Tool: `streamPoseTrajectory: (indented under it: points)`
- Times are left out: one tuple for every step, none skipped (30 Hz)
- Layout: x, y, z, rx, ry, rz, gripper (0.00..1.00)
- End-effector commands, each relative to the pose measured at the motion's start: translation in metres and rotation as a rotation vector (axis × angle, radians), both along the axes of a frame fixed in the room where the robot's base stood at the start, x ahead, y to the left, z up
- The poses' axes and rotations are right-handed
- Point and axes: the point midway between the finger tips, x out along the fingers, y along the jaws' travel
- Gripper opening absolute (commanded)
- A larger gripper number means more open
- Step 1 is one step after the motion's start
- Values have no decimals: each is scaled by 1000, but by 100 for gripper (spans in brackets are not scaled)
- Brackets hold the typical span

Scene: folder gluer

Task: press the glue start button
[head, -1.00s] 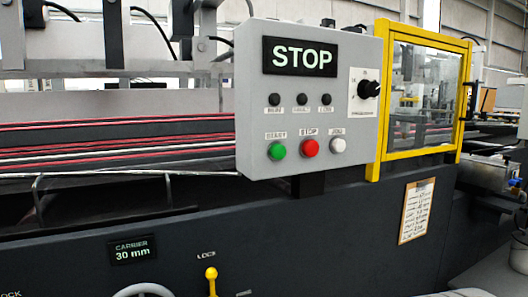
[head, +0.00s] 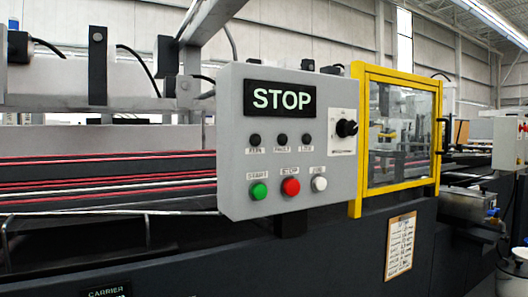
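A green button (head: 259,191) labelled START sits at the lower left of a grey control panel (head: 232,150). A red STOP button (head: 290,187) and a white button (head: 319,184) are to its right. The panel's display (head: 280,99) reads STOP. No label reading "glue" is legible on this panel. Another small grey box (head: 507,150) stands at the far right, cut by the picture edge; any buttons on it are too small to tell. My gripper is not in view.
A yellow-framed clear guard door (head: 361,150) with a black handle stands right of the panel. A dark machine body (head: 330,250) runs along the front, with a clipboard sheet (head: 400,246) on it. A white bucket (head: 511,282) is at the lower right.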

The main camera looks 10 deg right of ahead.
Motion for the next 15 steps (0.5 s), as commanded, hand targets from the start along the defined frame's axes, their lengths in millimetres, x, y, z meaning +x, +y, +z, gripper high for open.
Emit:
streamPoseTrajectory:
  points:
    - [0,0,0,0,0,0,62]
    - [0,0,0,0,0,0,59]
    - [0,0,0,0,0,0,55]
    - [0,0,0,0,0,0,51]
    - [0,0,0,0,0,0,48]
    - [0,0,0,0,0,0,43]
    - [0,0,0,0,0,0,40]
    - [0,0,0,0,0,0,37]
    - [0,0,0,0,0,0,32]
    - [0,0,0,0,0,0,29]
    - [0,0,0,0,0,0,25]
    - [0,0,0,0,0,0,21]
    - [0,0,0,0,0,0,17]
    - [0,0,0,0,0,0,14]
    - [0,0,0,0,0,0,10]
